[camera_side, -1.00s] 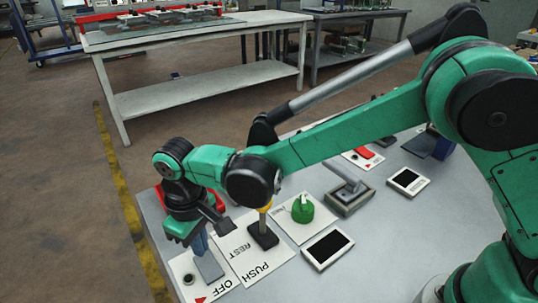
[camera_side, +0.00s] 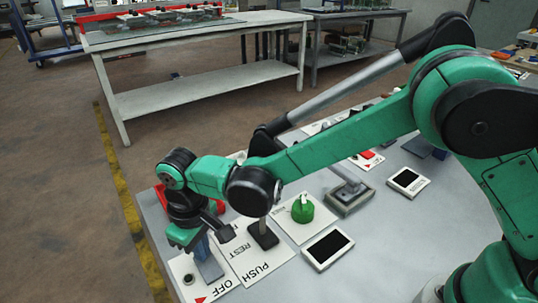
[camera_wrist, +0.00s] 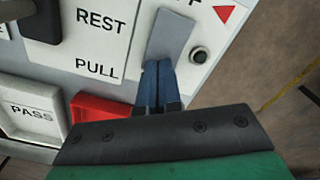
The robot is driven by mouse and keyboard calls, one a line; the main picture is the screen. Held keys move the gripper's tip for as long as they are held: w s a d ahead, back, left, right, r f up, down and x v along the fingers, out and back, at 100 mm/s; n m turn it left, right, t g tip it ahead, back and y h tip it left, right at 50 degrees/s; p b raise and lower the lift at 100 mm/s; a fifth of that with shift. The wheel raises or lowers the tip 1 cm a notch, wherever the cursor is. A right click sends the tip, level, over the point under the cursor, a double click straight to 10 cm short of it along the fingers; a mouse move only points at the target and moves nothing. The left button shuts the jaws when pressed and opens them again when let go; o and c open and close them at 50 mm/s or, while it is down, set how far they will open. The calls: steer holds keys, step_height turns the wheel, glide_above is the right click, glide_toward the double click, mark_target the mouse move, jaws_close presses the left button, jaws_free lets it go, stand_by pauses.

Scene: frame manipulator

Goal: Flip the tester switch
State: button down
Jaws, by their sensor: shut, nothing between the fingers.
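The tester switch is a grey flat lever (camera_side: 209,267) on a white plate marked OFF with a red triangle, at the table's front left corner in the side view. In the wrist view the grey lever (camera_wrist: 170,36) lies just beyond my fingertips, beside a round dark button (camera_wrist: 199,55). My gripper (camera_side: 200,249) points down at the lever with its blue fingers closed together and empty. In the wrist view the fingertips of my gripper (camera_wrist: 158,66) meet the lever's near end; whether they press on it I cannot tell.
A plate marked PUSH and REST with a black handle (camera_side: 263,236) stands right beside the switch plate. A green knob (camera_side: 303,209) and a dark-screened display (camera_side: 328,249) sit farther right.

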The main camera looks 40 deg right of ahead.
steer(key=shift+f, duration=0.2)
steer(key=shift+r, duration=3.55)
